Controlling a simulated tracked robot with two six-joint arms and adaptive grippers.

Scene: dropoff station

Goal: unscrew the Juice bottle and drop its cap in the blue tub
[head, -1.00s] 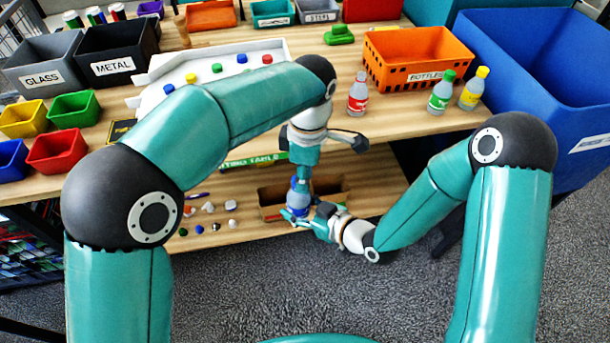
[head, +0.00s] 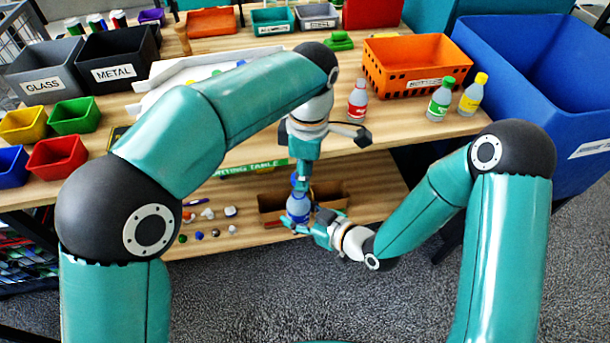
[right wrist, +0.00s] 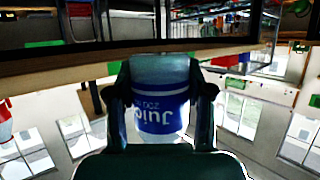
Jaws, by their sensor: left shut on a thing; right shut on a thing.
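The Juice bottle (head: 298,209) is upright in front of the table's lower shelf. My right gripper (head: 299,222) is shut around its body. In the right wrist view the blue Juice label (right wrist: 160,115) shows upside down between the fingers. My left gripper (head: 301,179) is above the bottle, pointing down, shut on the blue cap (head: 295,181). I cannot tell whether a gap separates cap and bottle neck. A small blue tub (head: 12,166) stands at the far left of the tabletop, beside a red one.
Red (head: 57,154), green (head: 75,115) and yellow (head: 22,124) tubs stand near the blue one. An orange basket (head: 418,67), several bottles and a large blue bin (head: 550,110) are at the right. Small loose items lie on the lower shelf (head: 260,235).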

